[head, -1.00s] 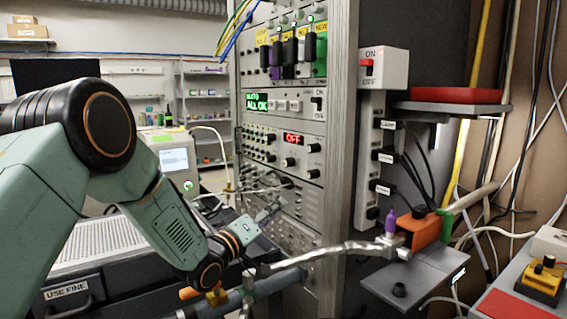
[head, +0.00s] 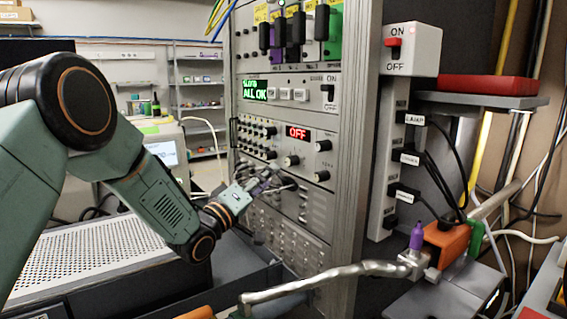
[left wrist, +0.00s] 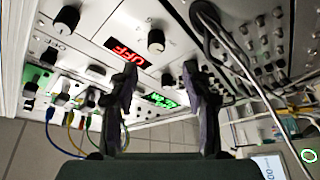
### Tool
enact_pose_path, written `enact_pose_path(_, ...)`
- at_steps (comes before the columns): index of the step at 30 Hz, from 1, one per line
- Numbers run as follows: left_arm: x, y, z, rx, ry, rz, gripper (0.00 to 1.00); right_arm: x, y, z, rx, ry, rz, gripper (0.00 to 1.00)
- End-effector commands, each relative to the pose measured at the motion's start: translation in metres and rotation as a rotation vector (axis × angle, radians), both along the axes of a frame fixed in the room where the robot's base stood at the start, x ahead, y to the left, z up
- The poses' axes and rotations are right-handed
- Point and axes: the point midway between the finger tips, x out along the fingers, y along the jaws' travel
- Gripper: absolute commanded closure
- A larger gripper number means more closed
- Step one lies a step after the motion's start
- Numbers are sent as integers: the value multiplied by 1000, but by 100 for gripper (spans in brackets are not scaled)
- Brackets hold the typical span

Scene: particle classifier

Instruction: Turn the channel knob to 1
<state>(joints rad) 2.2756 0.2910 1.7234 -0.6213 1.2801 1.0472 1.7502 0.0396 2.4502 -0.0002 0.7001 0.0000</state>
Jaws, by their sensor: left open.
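The instrument rack (head: 369,160) holds a module with a red OFF display (head: 297,132). A black knob (head: 292,160) sits below that display, with an upper knob (head: 323,145) and a lower knob (head: 322,176) to its right. I cannot read which one is the channel knob. My left gripper (head: 272,181) is open, in front of the panel, lower and left of the knob below the display. In the left wrist view, the open fingers (left wrist: 163,80) point at the panel with nothing between them. The knob below the display (left wrist: 156,41) shows beyond the fingertips, apart from them.
Several small knobs (head: 257,140) and cables sit left of the display. A green ALL OK screen (head: 255,90) is above. A bent metal pipe (head: 330,279) crosses the foreground, joining an orange fitting (head: 446,243). An ON/OFF switch box (head: 411,50) is on the right.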

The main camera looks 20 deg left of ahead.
Motion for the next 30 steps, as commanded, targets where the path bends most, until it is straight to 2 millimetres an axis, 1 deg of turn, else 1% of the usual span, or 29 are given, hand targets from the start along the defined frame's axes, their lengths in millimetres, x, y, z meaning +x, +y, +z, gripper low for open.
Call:
enact_pose_path(2, 2, -3, 1, 2, -1, -2, 52, 0, 0, -1, 0, 0, 0, 60)
enact_pose_path(5, 11, -8, 3, 4, -2, -3, 52, 0, 0, -3, 0, 0, -1, 60)
enact_pose_path(12, 43, -21, 12, 4, -2, -3, 52, 0, 0, -9, 0, 0, 0, 60)
enact_pose_path(18, 62, -27, 17, 1, -1, -2, 52, 0, 0, -11, 0, 0, 0, 60)
enact_pose_path(23, 69, -29, 19, 1, 0, -2, 52, 0, 0, -12, 0, 0, -1, 60)
enact_pose_path(30, 71, -27, 19, 0, 1, -1, 52, 0, 0, -12, 0, 0, -1, 60)
